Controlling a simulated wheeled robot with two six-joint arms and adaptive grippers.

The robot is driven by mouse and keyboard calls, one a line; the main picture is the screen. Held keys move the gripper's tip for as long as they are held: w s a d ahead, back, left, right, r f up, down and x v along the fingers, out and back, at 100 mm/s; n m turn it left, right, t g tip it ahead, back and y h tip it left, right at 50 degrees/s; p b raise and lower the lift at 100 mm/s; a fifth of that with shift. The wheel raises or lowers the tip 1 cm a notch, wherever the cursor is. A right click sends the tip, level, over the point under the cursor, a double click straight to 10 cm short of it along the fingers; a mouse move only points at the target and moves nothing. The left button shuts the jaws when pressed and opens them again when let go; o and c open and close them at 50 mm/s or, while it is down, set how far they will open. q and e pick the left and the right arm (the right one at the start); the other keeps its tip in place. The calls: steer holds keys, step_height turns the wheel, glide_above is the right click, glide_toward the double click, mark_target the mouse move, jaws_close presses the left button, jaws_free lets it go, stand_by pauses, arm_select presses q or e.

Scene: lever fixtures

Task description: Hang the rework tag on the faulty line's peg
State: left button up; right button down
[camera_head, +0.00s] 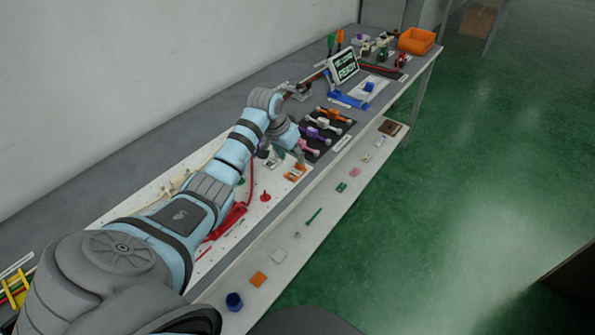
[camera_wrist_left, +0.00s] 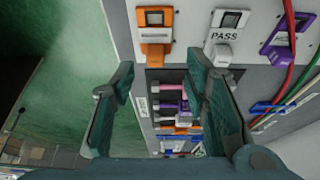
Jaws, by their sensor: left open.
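My left gripper (camera_head: 287,152) is open over the bench in the head view; in the left wrist view its two dark fingers (camera_wrist_left: 160,95) stand apart with nothing between them. An orange tag (camera_wrist_left: 156,32), a white tag reading PASS (camera_wrist_left: 223,38) and a purple tag (camera_wrist_left: 281,40) lie on the light board, beyond the fingertips. The orange tag also shows in the head view (camera_head: 296,171), close to my gripper. I cannot read which tag is for rework. A dark panel (camera_head: 319,152) holds a row of coloured fixtures; I cannot tell which line is faulty or which part is its peg.
A screen with green text (camera_head: 345,66) stands farther along the bench, with an orange bin (camera_head: 416,41) at the far end. Red tools and cables lie near my arm. A lower shelf (camera_head: 330,207) holds small parts. Green floor lies open to the right.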

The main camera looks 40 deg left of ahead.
mark_target(298, 164)
arm_select(q)
steer(key=x, duration=0.1)
steer(key=b+x, duration=0.1)
steer(key=x, duration=0.3)
steer(key=shift+w+d+f+b, duration=0.1)
steer(key=shift+w+d+b, duration=0.05)
steer(key=shift+d+b, duration=0.2)
steer(key=shift+a, duration=0.1)
arm_select(e)
steer(key=shift+w+f, duration=0.5)
steer(key=shift+f, duration=0.3)
arm_select(q)
steer(key=c, duration=0.7)
steer(key=shift+c, duration=0.2)
